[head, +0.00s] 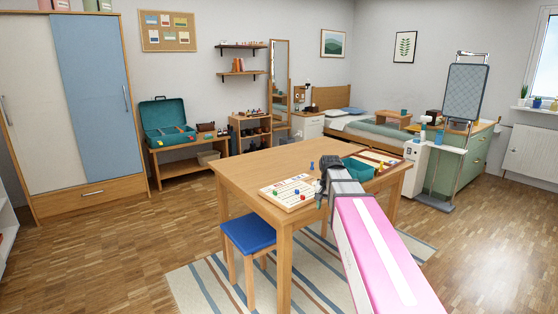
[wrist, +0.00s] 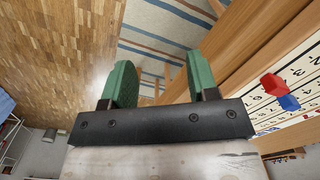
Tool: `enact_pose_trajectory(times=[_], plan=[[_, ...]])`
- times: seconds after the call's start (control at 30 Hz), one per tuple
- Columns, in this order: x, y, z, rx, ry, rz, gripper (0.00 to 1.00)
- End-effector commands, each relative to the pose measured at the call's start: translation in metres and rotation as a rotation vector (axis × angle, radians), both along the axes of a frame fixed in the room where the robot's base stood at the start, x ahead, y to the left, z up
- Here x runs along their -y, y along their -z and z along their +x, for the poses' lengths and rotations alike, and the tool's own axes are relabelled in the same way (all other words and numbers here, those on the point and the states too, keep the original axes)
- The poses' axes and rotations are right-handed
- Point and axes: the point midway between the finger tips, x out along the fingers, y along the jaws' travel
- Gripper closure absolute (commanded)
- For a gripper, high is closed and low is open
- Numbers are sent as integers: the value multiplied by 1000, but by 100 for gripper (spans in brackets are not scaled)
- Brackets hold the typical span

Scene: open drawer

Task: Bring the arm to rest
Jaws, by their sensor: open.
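My gripper (head: 324,188) is at the end of my pink-sleeved arm, over the wooden table (head: 247,167) near its front edge in the head view. In the wrist view my gripper (wrist: 160,82) shows two green fingers held wide apart with nothing between them. Behind the fingers are the striped rug (wrist: 155,45) and the table's edge. The fingertips are hard to make out in the head view.
A number board (head: 290,192) with small coloured pieces lies on the table left of my gripper. A teal tray (head: 358,168) sits to its right. A blue-topped stool (head: 247,234) stands in front. Wood floor (head: 130,250) at left is clear.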

Motion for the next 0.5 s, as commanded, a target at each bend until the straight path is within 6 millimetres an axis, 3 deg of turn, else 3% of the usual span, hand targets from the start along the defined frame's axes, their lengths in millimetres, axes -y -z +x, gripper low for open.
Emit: enact_pose_trajectory(times=[0.1, 0.5], plan=[[0, 42, -29, -4, -57, 0, 46], [0, 153, -117, -2, -255, 0, 46]])
